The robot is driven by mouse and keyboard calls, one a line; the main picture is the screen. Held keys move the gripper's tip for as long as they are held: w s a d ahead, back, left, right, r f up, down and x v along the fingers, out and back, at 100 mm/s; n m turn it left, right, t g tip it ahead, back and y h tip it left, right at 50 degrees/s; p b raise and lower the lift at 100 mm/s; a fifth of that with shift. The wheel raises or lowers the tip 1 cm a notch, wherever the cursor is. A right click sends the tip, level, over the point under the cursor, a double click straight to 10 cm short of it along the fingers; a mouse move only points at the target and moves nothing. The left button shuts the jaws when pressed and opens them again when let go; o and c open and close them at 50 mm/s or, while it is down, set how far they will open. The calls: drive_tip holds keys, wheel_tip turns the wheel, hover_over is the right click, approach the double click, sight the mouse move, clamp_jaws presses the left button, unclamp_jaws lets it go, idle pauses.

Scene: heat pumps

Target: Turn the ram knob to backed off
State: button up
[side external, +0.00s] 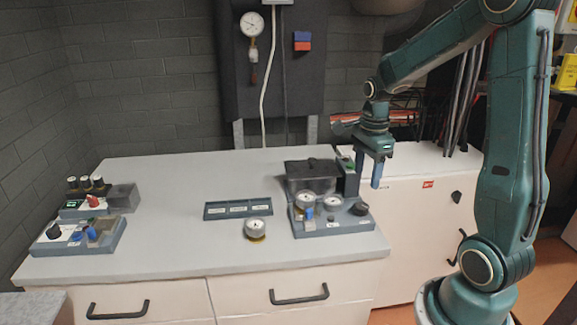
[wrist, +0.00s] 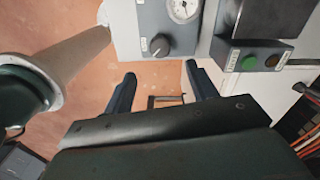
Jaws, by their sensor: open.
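A black knob (side external: 359,209) sits at the right end of the grey gauge unit (side external: 333,227) on the right of the bench. I cannot read its label, so I cannot confirm that it is the ram knob. In the wrist view this knob (wrist: 160,45) lies just beyond my fingertips, with small white labels around it; its setting is too small to read. My gripper (side external: 368,175) is open and empty, pointing down, above and to the right of the unit. In the wrist view its two fingers (wrist: 160,73) stand wide apart and touch nothing.
A button box with a green button (wrist: 250,61) is close by. Another unit with a black knob (side external: 54,231) stands far left.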

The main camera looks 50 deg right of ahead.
sight(362, 205)
wheel_tip(362, 205, down, 10)
drive_tip(key=shift+r, duration=0.25)
idle(0.3)
drive_tip(key=c, duration=1)
